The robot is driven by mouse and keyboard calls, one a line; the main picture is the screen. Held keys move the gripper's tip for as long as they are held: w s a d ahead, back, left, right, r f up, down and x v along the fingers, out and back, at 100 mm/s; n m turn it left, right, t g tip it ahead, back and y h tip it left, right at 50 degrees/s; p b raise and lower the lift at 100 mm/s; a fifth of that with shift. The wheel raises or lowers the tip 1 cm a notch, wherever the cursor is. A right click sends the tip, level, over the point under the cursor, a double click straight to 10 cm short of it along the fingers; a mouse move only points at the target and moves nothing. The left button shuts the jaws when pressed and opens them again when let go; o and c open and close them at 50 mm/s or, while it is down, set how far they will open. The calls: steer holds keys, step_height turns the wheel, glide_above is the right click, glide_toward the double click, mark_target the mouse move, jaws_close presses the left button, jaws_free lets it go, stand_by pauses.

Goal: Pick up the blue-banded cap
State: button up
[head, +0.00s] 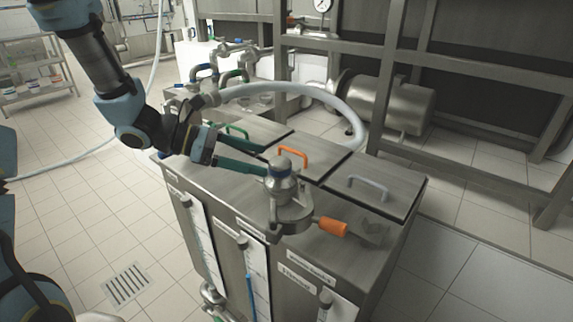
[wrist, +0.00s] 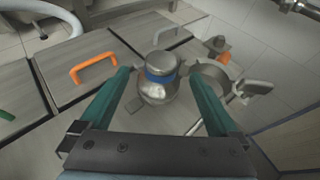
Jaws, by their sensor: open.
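The blue-banded cap (head: 283,182) is a rounded metal piece with a flat knob on top and a blue band around its neck. It stands upright at the front of the steel tank top. In the wrist view the cap (wrist: 158,84) shows between the two green fingers. My gripper (head: 266,161) is open and empty, coming from the left, with its fingertips close to the cap. In the wrist view my gripper (wrist: 160,72) spans wider than the cap, with a gap visible on each side. Whether the fingertips are level with the cap I cannot tell.
A metal ring fitting (head: 291,217) with an orange handle (head: 332,227) sits close beside the cap. Tank lids carry green (head: 236,129), orange (head: 294,154) and grey (head: 368,184) handles. A white hose (head: 300,88) curves behind. Steel frame posts stand at right.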

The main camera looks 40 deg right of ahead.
mark_target(293, 173)
steer(key=x, duration=0.3)
steer(key=shift+s+d+f, duration=0.1)
steer(key=shift+s+d, duration=0.05)
steer(key=shift+d, duration=0.05)
steer(key=p+x, duration=0.1)
steer(key=x, duration=0.2)
steer(key=p+x, duration=0.1)
steer(key=shift+s+d+p, duration=0.3)
steer(key=shift+s+d+f, duration=0.1)
steer(key=shift+s+d, duration=0.1)
steer(key=shift+d, duration=0.15)
jaws_close()
